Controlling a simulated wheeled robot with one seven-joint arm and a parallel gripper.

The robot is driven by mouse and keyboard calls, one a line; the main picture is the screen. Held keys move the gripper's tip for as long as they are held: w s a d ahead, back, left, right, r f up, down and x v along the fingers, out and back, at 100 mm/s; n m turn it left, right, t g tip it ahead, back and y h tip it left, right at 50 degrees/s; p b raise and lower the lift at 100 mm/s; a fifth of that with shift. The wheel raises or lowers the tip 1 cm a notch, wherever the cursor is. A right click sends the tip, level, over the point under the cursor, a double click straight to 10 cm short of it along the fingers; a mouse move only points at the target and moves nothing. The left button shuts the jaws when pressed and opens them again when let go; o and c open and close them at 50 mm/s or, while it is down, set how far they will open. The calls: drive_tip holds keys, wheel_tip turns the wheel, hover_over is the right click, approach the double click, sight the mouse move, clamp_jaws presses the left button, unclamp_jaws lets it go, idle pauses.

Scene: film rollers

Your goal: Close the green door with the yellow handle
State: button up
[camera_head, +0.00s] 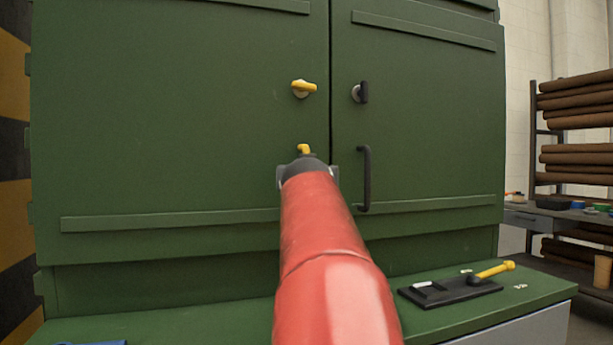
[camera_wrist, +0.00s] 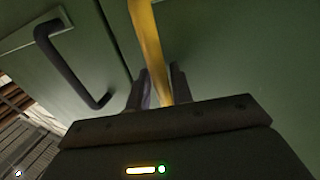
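The green left door (camera_head: 180,130) of the cabinet has a yellow knob (camera_head: 304,87) and, below it, a yellow handle (camera_head: 303,148). The door looks about flush with the right door; a dark vertical seam runs between them, and I cannot tell if it is fully closed. My gripper (camera_head: 307,165) is at the yellow handle, and my red arm hides most of the handle in the head view. In the wrist view the yellow handle (camera_wrist: 147,35) passes between the close-set fingers of my gripper (camera_wrist: 160,88), which appear shut on it.
The green right door (camera_head: 430,130) has a black knob (camera_head: 360,92) and a black handle (camera_head: 366,178) close right of my gripper. A black tool with a yellow lever (camera_head: 455,288) sits on the green ledge (camera_head: 530,285). A rack of brown rolls (camera_head: 575,130) stands at right.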

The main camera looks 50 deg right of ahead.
drive_tip(key=shift+o, duration=0.3)
drive_tip(key=shift+w+f, duration=0.1)
drive_tip(key=shift+w, duration=0.2)
drive_tip(key=shift+a+f, duration=0.1)
drive_tip(key=shift+s+a+f+b, duration=0.15)
drive_tip(key=shift+s+a+b, duration=0.15)
drive_tip(key=shift+b, duration=0.35)
drive_tip(key=b+v, duration=0.3)
drive_tip(key=v, duration=0.4)
drive_tip(key=shift+s+r, duration=0.3)
drive_tip(key=shift+r, duration=0.05)
drive_tip(key=shift+d, duration=0.1)
